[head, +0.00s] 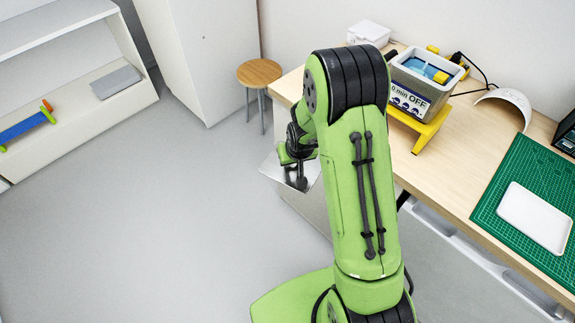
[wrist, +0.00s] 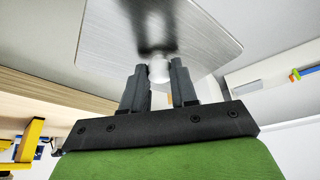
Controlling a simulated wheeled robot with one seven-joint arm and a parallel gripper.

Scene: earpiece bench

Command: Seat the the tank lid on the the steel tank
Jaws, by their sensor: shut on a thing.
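The tank lid is a flat brushed-metal plate (wrist: 205,30) with a white knob (wrist: 158,71). My gripper (wrist: 158,66) is shut on the knob, with the plate beyond the fingertips in the wrist view. In the head view the lid (head: 312,176) hangs in the air left of the bench, partly hidden by my gripper (head: 297,178) and arm. The steel tank (head: 446,92) stands on the bench at the upper right, apart from the lid. It is open-topped, with blue inside and a front label reading "0 min OFF".
The tank rests on a yellow stand (head: 427,133). A white box (head: 368,34), a white curved piece (head: 508,101) and a green mat (head: 495,205) with a white tray (head: 535,217) are on the bench. A round stool (head: 259,72) stands left of it. Open floor lies left.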

